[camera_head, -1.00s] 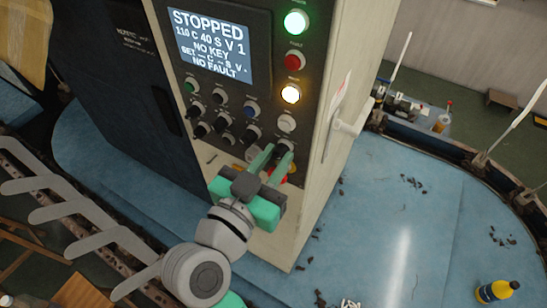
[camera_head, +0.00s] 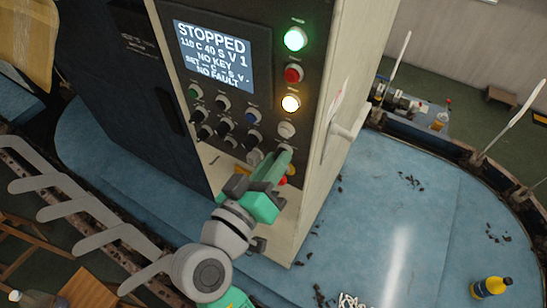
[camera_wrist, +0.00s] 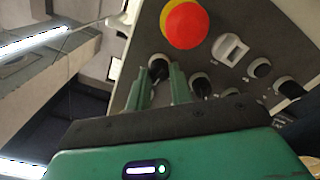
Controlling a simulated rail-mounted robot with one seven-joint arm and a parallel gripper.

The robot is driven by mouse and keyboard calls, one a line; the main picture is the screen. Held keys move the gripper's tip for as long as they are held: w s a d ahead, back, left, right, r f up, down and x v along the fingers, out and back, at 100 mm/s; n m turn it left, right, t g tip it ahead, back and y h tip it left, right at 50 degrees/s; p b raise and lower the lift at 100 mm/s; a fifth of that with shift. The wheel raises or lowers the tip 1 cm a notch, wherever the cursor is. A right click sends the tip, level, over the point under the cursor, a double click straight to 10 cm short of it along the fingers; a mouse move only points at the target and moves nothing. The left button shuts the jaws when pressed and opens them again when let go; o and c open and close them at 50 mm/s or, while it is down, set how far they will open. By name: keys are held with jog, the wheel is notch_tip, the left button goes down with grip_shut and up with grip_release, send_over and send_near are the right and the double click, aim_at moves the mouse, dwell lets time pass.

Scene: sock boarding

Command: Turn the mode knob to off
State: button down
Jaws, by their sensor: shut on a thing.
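The control panel (camera_head: 272,105) is on the front of a dark and cream machine. My gripper (camera_head: 283,156) reaches up to the right end of its lowest knob row. In the wrist view, my green fingers (camera_wrist: 160,75) stand on either side of a black knob with a pale collar (camera_wrist: 158,62) and are shut on it. No label is legible, so I cannot read whether this is the mode knob or its setting. In the head view the fingers mostly hide this knob.
A red emergency button on yellow (camera_wrist: 185,25) is close beside the fingers, with a pale switch (camera_wrist: 230,48) and several other knobs nearby. The screen (camera_head: 214,52) reads STOPPED, NO KEY, NO FAULT. A white handle (camera_head: 350,128) sticks out from the machine's right side.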

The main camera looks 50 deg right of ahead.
jog(key=shift+r+n, duration=0.1)
jog(key=shift+n, duration=0.4)
jog(key=shift+p, duration=0.3)
jog(key=c, duration=1.3)
grip_release()
jog(key=shift+o, duration=0.2)
jog(key=b+v, duration=0.2)
jog(key=v, duration=0.6)
